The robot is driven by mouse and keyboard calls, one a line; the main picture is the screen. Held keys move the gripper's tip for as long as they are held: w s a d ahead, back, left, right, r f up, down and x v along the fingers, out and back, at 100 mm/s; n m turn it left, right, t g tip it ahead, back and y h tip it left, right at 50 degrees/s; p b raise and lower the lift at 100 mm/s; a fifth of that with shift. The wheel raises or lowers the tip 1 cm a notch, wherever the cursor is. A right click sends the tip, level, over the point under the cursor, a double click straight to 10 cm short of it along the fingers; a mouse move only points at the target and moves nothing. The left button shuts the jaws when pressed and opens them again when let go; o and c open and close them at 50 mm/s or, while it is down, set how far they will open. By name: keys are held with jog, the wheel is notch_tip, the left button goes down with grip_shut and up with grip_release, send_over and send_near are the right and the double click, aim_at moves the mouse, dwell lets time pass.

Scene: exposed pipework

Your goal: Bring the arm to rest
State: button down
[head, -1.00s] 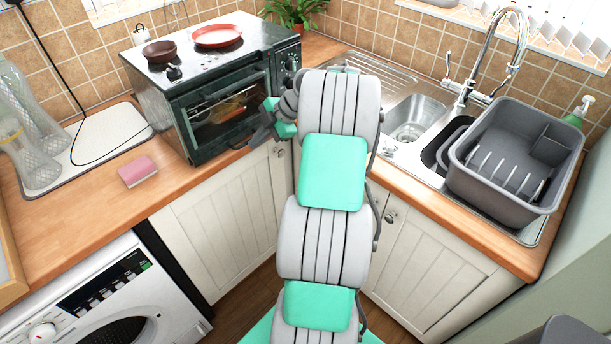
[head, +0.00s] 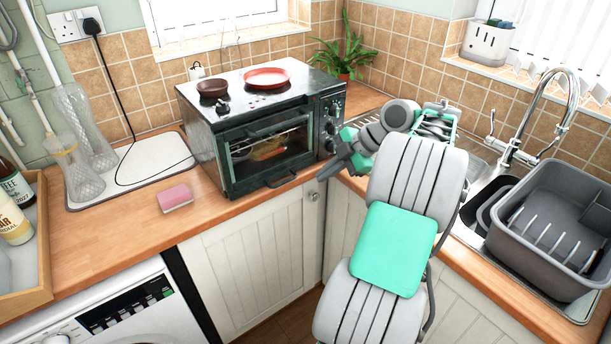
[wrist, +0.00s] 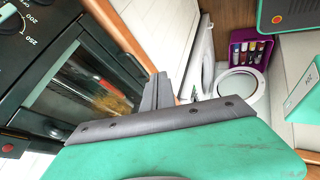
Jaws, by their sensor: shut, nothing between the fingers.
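My gripper (head: 333,170) is at the right front corner of the toaster oven, in front of its control side. Its grey fingers are together with nothing between them, and they point left and down in the head view. My arm rises from the bottom of the head view and bends left at the wrist. In the wrist view my gripper (wrist: 160,95) shows its grey fingers close to the oven door (wrist: 85,85). I cannot tell whether they touch the oven.
The toaster oven (head: 262,142) stands on the wooden counter, with a brown bowl (head: 213,88) and a red plate (head: 266,77) on top. A pink sponge (head: 175,198) lies to its left. A grey dish tub (head: 556,222) sits by the tap (head: 568,105) at the right.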

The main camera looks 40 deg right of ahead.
jog(key=s+d+f+m+g+h, duration=0.15)
jog(key=d+f+m, duration=0.25)
jog(key=f+m, duration=0.7)
jog(key=s+a+f+m+g, duration=0.3)
jog(key=s+a+f+m, duration=0.15)
jog(key=s+m, duration=0.7)
jog(key=s+a+r+m+g+h, duration=0.1)
jog(key=a, duration=0.6)
jog(key=s+a+r+g+h, duration=0.1)
jog(key=a+h, duration=0.1)
jog(key=a, duration=0.4)
jog(key=w+a+r+n+t, duration=0.1)
jog(key=a+r+n, duration=0.1)
jog(key=a, duration=0.4)
jog(key=w+a+r+n+t, duration=0.1)
jog(key=w+a+r+n, duration=0.1)
jog(key=a, duration=0.4)
jog(key=w+a+r+n+t, duration=0.1)
jog(key=w+a+r+n, duration=0.1)
jog(key=a, duration=0.4)
notch_tip(320, 180, up, 3)
jog(key=shift+w+a+f+n, duration=0.15)
jog(key=shift+w+a+n, duration=0.2)
jog(key=shift+n, duration=0.5)
